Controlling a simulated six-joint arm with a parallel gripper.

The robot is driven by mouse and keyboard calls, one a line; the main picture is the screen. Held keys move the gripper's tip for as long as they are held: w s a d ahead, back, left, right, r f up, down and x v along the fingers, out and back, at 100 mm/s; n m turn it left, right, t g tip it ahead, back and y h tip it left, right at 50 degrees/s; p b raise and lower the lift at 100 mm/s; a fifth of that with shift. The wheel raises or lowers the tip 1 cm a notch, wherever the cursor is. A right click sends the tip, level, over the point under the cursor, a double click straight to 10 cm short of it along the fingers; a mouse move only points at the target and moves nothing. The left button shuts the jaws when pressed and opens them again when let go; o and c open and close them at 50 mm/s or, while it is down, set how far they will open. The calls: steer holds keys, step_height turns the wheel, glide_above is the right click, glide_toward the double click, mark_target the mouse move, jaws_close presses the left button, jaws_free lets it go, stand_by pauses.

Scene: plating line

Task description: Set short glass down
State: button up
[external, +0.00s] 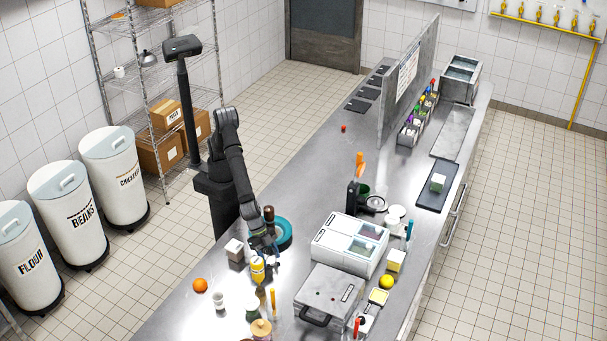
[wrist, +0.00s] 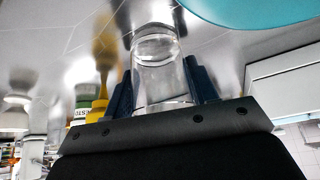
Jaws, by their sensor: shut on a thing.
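A short clear glass (wrist: 158,62) sits between the two dark fingers of my gripper (wrist: 162,84) in the wrist view. The gripper is shut on its sides. The far end of the glass points at the shiny steel counter (wrist: 75,30). I cannot tell whether it touches the counter. In the external view my gripper (external: 264,247) is low over the counter, just left of a teal round dish (external: 285,238) and behind a yellow bottle (external: 258,268). The glass is too small and hidden by the gripper to make out there.
A small box (external: 234,250) stands left of the gripper, and an orange (external: 200,285) lies nearer the front left. A white two-lid unit (external: 348,243) and a grey press (external: 328,292) stand to the right. The counter beyond the teal dish has free room.

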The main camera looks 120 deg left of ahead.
steer(key=shift+f, duration=0.15)
steer(key=o, duration=1.1)
steer(key=shift+c, duration=0.2)
steer(key=shift+s+r, duration=0.15)
steer(key=shift+r, duration=0.35)
steer(key=v, duration=1.1)
steer(key=shift+s, duration=0.1)
